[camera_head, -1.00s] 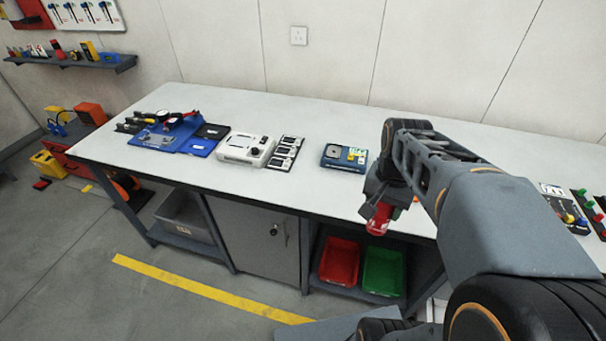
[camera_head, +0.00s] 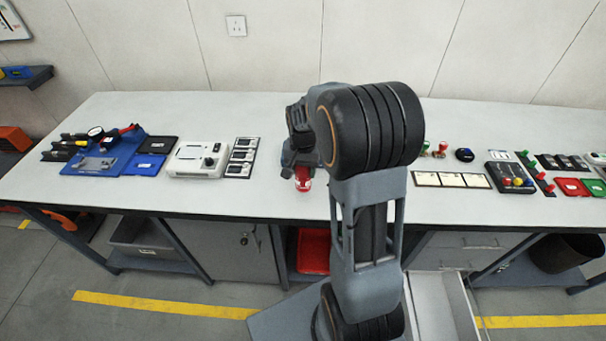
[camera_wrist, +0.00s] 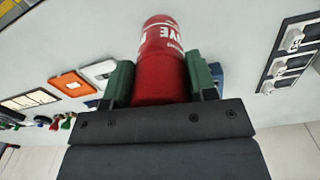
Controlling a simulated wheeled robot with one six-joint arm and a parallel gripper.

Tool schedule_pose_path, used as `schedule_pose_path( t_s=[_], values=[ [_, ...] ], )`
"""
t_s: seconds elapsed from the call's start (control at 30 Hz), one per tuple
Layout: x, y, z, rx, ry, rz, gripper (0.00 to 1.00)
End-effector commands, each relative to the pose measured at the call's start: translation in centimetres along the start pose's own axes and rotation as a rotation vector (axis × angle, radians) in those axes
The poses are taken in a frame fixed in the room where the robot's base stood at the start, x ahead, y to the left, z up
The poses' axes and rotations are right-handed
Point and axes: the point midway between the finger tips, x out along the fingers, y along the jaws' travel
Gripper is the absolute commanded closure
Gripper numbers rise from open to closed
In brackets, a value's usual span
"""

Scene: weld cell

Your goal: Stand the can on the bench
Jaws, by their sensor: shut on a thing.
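The red can (camera_head: 303,179) with white lettering is in my gripper (camera_head: 299,165), over the front part of the pale bench (camera_head: 250,205). In the wrist view the can (camera_wrist: 162,60) sits between the two green finger pads of my gripper (camera_wrist: 162,78), which are shut on its sides. Its lettered end points away from the palm. In the head view my arm and gripper hide its upper part. I cannot tell whether it touches the bench top.
Left of the can stand a white device (camera_head: 198,160), a dark panel strip (camera_head: 241,157) and a blue board with tools (camera_head: 105,160). To the right are a row of pale cards (camera_head: 451,180) and a button box (camera_head: 510,177). The front strip beside the can is clear.

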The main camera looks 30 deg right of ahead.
Motion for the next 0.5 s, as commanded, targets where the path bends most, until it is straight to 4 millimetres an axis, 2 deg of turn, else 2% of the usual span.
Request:
schedule_pose_path(
  t_s=[0.17,0.4,0.5],
  values=[
    [0.7,-0.2,-0.5,0.002,-0.001,0.001,0.77],
    [3.5,-0.4,-0.8,0.003,-0.002,0.001,0.77],
    [4.1,-0.4,-0.8,0.004,-0.001,0.001,0.77]
  ],
)
